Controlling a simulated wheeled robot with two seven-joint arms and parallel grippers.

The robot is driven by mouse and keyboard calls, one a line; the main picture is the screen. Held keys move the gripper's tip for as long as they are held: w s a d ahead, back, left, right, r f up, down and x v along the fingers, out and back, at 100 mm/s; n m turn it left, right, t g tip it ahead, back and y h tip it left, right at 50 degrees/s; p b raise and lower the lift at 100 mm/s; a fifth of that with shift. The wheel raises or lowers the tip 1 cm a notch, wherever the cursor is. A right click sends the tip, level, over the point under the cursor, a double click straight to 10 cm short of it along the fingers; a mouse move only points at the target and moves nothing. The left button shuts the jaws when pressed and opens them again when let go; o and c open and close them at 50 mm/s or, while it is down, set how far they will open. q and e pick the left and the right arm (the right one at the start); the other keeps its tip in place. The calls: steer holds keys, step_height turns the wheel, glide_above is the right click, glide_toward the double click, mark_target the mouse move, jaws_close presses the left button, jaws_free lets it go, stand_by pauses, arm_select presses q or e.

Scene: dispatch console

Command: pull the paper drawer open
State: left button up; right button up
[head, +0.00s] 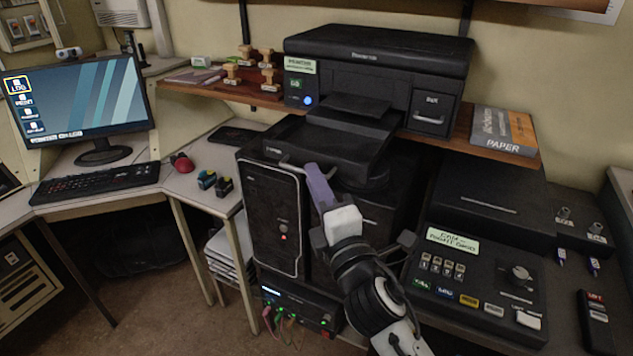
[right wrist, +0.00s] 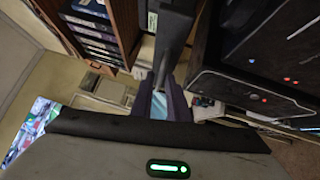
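The black printer (head: 375,85) stands on the wooden shelf. Below it a black, flat drawer-like unit (head: 325,145) juts forward over the computer tower, with a light grey handle (head: 287,162) at its front left. My right gripper (head: 318,180) reaches up to this front. One purple finger overlaps the handle region and hides part of it. In the right wrist view both purple fingers (right wrist: 165,100) show a narrow gap, with a dark part (right wrist: 175,40) running down to the fingertips. I cannot tell if they clasp the handle. My left gripper is not in view.
The dark computer tower (head: 270,215) stands directly below the gripper's reach. A control panel (head: 475,285) lies to the right of my arm. A paper pack (head: 505,130) sits on the shelf's right end. A monitor and keyboard (head: 95,183) are on the left desk.

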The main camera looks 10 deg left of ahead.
steer(key=v, duration=1)
steer(key=shift+s+b, duration=0.15)
steer(key=shift+b, duration=0.15)
steer(key=shift+d, duration=0.1)
steer(key=s+d+f+m+g+h, duration=0.3)
steer(key=d+f+m+h, duration=0.1)
steer(key=d+f+m, duration=0.4)
steer(key=s+d+f+m+g+h, duration=0.2)
steer(key=d+f+m+h, duration=0.3)
steer(key=d+f+m, duration=0.4)
steer(key=s+d+f+m+g, duration=0.3)
steer(key=s+d+f+g, duration=0.15)
steer(key=s, duration=0.55)
steer(key=s+d+f+m+g, duration=0.35)
steer(key=s+d, duration=0.25)
steer(key=s, duration=0.3)
steer(key=w+a+f+t+y, duration=0.1)
steer(key=w+a+f+t, duration=0.2)
steer(key=f, duration=0.9)
steer(key=shift+w+a+t+y, duration=0.2)
steer(key=shift+a+t+y, duration=0.1)
steer(key=shift+a+t, duration=0.7)
